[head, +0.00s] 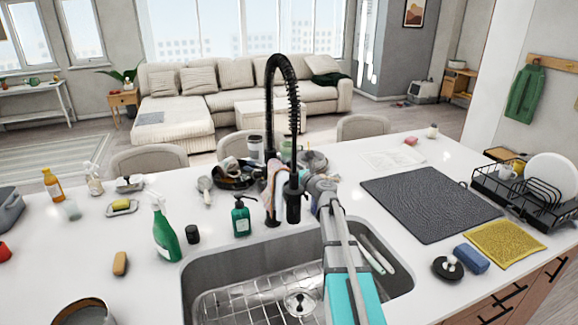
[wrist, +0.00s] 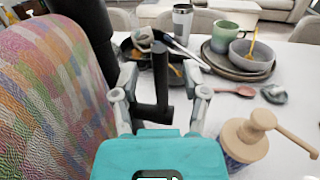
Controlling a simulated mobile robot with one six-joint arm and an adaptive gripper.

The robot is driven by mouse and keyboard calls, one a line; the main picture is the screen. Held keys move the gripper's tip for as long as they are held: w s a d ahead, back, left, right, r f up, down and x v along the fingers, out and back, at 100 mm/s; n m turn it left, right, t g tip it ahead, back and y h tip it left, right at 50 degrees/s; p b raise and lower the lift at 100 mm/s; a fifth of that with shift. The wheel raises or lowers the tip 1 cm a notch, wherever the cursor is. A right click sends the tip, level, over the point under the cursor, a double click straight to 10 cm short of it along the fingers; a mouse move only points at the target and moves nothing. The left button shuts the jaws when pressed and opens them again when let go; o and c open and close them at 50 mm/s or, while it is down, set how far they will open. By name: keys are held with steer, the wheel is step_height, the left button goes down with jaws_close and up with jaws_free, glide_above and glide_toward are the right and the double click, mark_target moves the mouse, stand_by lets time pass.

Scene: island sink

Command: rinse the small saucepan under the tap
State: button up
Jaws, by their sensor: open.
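A round metal-rimmed pot (head: 85,312), perhaps the small saucepan, stands on the counter at the bottom left of the head view, cut off by the frame. The black tap (head: 292,205) with its sprung hose arches over the back of the sink (head: 230,268). My gripper (head: 322,188) is behind the sink, beside the tap. In the wrist view my gripper (wrist: 164,93) is open, with a black upright lever (wrist: 160,75) between its fingers. The lever joins the black tap column (wrist: 90,35). I cannot tell whether the fingers touch it. No water shows.
A patterned cloth (wrist: 45,90) hangs close at left. A wooden-topped pump bottle (wrist: 245,145) stands at right. Behind are a dark pan (head: 232,175) and stacked dishes (wrist: 240,62). A green spray bottle (head: 164,235) and soap dispenser (head: 240,217) stand left of the tap.

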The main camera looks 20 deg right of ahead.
mark_target(290, 166)
steer(key=shift+w+a, duration=0.2)
steer(key=shift+w, duration=0.6)
steer(key=shift+w+a, duration=0.15)
steer(key=shift+w, duration=0.6)
jaws_close()
